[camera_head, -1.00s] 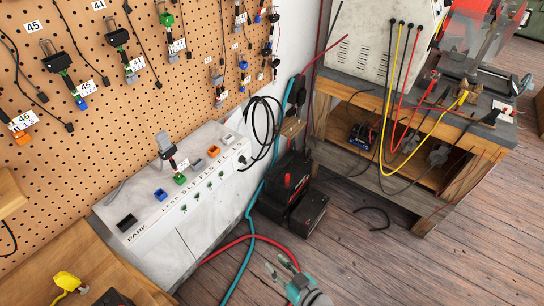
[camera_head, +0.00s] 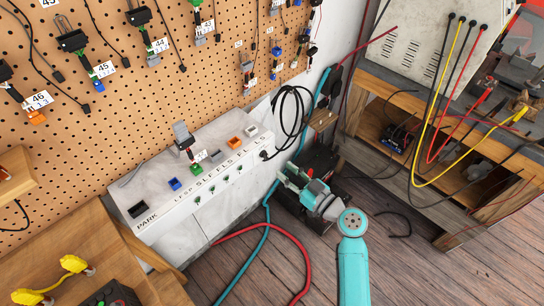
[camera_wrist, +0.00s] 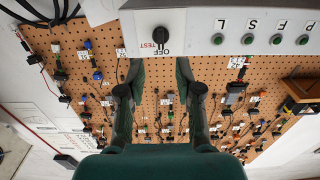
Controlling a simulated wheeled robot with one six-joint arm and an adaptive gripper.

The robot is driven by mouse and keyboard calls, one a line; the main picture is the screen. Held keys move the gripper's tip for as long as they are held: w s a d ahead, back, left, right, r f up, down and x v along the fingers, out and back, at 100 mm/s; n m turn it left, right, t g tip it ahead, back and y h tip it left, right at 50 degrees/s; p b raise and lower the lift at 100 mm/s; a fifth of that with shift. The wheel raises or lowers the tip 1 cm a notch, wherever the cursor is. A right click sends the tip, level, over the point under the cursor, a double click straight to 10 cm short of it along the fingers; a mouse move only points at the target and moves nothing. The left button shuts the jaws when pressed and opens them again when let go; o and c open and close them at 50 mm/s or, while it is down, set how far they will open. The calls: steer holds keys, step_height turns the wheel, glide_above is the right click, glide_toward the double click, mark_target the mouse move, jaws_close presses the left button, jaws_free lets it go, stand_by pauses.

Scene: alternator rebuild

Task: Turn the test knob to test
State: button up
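The test knob (camera_wrist: 161,36) is a round black knob on the white panel, with TEST and OFF lettered beside it, upside down in the wrist view. Its grip bar looks lined up toward OFF. In the head view the knob (camera_head: 264,154) shows small at the right end of the white test box (camera_head: 180,219). My gripper (camera_head: 286,181) stands to the right of the box, apart from the knob. In the wrist view my gripper (camera_wrist: 160,68) has its two green fingers spread with nothing between them, and the knob appears beyond the fingertips.
Coloured sockets line the box top. Black cables (camera_head: 291,112) hang by its right end. A black tool case (camera_head: 318,162), a teal hose and a red hose (camera_head: 301,262) lie on the floor nearby. A wooden bench (camera_head: 454,127) stands right. A pegboard (camera_head: 100,130) is behind.

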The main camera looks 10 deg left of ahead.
mark_target(267, 157)
steer(key=x, duration=0.8)
jaws_close()
